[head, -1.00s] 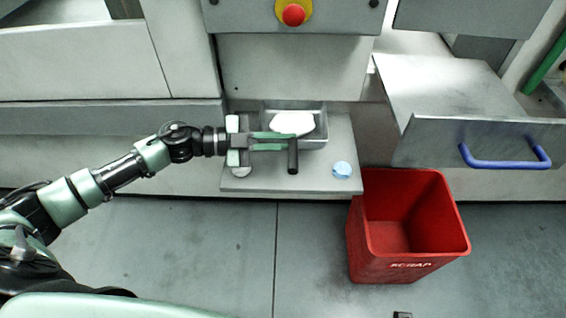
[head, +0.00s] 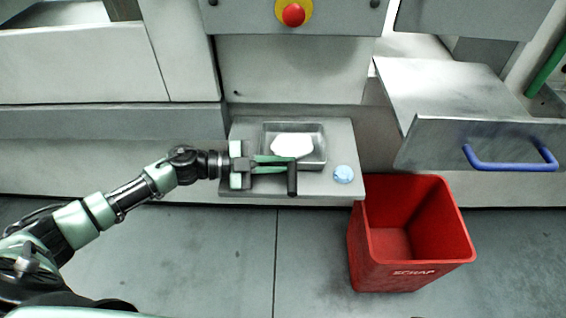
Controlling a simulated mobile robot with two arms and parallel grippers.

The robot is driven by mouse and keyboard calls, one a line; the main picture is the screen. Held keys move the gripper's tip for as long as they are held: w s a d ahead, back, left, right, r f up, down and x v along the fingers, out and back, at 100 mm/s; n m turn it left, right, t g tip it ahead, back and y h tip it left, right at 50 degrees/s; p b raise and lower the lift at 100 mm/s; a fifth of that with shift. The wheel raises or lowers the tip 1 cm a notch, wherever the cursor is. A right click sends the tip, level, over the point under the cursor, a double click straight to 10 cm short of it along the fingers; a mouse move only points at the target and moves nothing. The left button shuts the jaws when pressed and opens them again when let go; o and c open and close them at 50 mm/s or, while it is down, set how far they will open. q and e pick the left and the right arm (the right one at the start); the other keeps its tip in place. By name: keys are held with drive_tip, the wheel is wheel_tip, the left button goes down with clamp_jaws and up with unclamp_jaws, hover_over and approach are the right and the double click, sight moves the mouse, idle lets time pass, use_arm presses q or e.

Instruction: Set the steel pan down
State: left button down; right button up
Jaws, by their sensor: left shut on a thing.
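The steel pan (head: 316,135) is a shallow rectangular metal tray with a white slab-like thing (head: 291,147) in it. It is level over the grey shelf (head: 338,188), with its outline within the shelf's top. From above I cannot tell whether its underside touches the shelf. My left gripper (head: 276,164) reaches in from the left at the pan's near side. It is shut on the pan's dark handle (head: 292,180), which points toward me. The fingers hide part of the pan's near rim. My right gripper is not in view.
A pale blue round thing (head: 343,174) lies on the shelf right of the pan. A red scrap bin (head: 410,270) stands on the floor at the right. An open metal drawer with a blue handle (head: 510,166) juts out above it. A red button (head: 293,14) is on the panel.

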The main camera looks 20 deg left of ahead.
use_arm(q)
drive_tip(key=c, duration=1.5)
unclamp_jaws()
drive_tip(key=shift+c, duration=0.2)
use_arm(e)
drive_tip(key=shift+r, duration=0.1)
